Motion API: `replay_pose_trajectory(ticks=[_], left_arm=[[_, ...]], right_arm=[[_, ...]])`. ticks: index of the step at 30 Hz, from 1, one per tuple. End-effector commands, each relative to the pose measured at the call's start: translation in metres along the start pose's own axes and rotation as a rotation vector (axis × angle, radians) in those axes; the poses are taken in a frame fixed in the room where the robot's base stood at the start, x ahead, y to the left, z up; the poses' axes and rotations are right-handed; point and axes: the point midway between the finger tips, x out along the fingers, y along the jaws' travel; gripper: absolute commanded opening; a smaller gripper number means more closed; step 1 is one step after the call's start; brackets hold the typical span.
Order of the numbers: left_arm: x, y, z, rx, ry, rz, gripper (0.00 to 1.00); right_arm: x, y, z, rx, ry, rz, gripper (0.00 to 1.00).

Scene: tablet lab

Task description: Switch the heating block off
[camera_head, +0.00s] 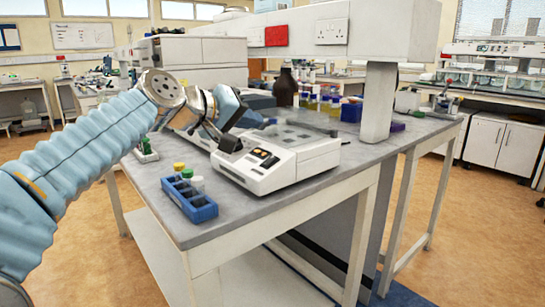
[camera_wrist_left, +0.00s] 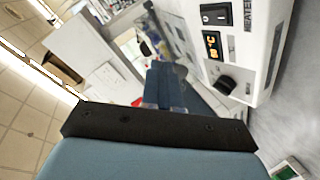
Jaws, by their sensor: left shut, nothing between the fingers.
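The heating block (camera_head: 308,160) is a white unit on the grey bench, with dark square wells on top. Its sloped front panel carries a black switch (camera_head: 271,163) and an orange-lit display (camera_head: 262,153). In the left wrist view the panel shows the black rocker switch (camera_wrist_left: 215,14), the lit display (camera_wrist_left: 212,45) and a black knob (camera_wrist_left: 226,85). My left gripper (camera_head: 257,120) is shut and empty, above and beside the panel; its fingers (camera_wrist_left: 168,88) appear apart from the switch. The rocker's position is too small to tell. My right gripper is not in view.
A blue rack (camera_head: 200,212) with capped vials stands at the bench's front left corner. A dark brown bottle (camera_head: 286,88) and several small bottles stand behind the block. A white post (camera_head: 378,102) rises at the right. Bare bench (camera_head: 236,218) lies in front.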

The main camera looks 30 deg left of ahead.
Motion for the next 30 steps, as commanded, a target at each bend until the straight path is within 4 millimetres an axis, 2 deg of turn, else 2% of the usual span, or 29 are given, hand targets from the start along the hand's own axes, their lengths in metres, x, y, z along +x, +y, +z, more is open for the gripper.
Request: replay_pose_trajectory(ticks=[6, 12, 18, 30], left_arm=[[0.024, -0.02, 0.019, 0.0, -0.001, 0.0, 0.0], [0.039, -0.03, 0.03, 0.0, -0.001, 0.0, 0.0], [0.046, -0.034, 0.034, 0.0, 0.0, 0.0, 0.0], [0.046, -0.034, 0.034, 0.0, 0.001, 0.0, 0.0]], right_arm=[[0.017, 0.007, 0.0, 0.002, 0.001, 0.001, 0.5], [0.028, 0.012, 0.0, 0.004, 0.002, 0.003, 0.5], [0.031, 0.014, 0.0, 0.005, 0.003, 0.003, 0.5], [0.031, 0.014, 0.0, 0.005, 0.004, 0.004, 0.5]])
